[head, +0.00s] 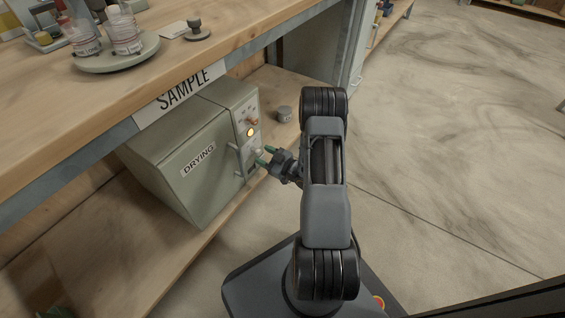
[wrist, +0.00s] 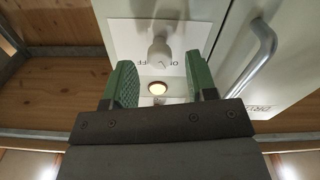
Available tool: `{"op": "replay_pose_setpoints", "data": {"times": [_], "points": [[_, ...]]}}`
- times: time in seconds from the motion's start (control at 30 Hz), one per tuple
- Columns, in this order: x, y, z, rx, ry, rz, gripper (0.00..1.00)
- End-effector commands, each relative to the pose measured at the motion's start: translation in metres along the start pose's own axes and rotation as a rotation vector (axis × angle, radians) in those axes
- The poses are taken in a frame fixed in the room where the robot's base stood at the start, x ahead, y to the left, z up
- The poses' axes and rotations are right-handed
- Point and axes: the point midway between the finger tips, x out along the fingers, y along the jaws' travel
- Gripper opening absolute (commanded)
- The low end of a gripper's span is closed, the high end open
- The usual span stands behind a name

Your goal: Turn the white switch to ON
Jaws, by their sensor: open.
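The white switch (wrist: 160,50) is a pale knob on a light label plate of the drying oven's control panel in the wrist view. My gripper (wrist: 159,62) is open, with one green finger on each side of the switch in the picture. Whether the fingers touch it I cannot tell. In the head view my gripper (head: 265,156) is at the lower part of the panel, largely covering the switch.
The grey-green drying oven (head: 185,165) stands on the lower shelf under the SAMPLE bench. Its bar handle (wrist: 256,60) runs close beside my gripper. A lit amber lamp (head: 250,132) and an orange knob (head: 252,120) sit above. A small grey pot (head: 284,114) stands behind. The floor on the right is clear.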

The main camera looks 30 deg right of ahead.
Motion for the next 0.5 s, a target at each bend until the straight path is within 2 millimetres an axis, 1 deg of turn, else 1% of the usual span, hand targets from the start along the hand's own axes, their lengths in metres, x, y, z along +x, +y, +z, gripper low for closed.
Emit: {"op": "replay_pose_setpoints", "data": {"times": [0.03,0.2,0.4,0.5], "points": [[-0.012,0.002,-0.003,0.003,-0.003,0.005,0.52],[-0.048,0.002,-0.003,0.003,-0.002,0.006,0.52],[-0.083,0.001,-0.002,0.003,-0.002,0.005,0.52],[-0.095,0.001,-0.001,0.001,-0.002,0.004,0.52]]}}
